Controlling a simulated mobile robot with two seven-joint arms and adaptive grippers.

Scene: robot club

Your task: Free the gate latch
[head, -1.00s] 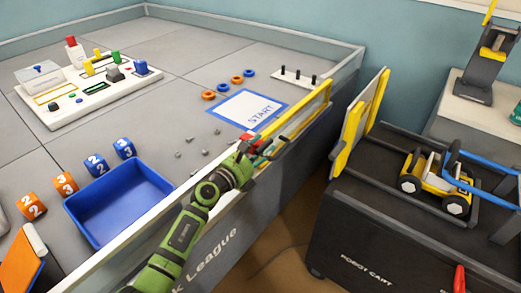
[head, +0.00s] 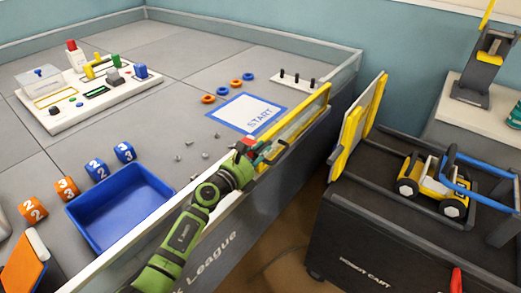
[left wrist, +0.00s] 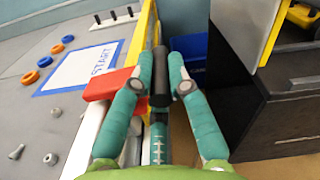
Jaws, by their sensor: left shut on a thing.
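The yellow gate (head: 300,120) stands in the low wall of the grey field; its yellow frame also shows in the left wrist view (left wrist: 140,35). The red part of the gate latch (head: 243,146) is at the gate's near end and juts left over the wall in the left wrist view (left wrist: 108,84). My left gripper (head: 256,152) is at the latch. In the left wrist view its teal fingers (left wrist: 162,70) are closed around a dark upright handle beside the red part. How handle and red part join is hidden. My right gripper is not in view.
A blue bin (head: 120,208) stands inside the wall, with several loose bolts and nuts (head: 190,150) beside it. The START mat (head: 246,115) lies behind the gate. A black robot cart (head: 400,245) carrying a small yellow vehicle (head: 436,182) stands right, across a floor gap.

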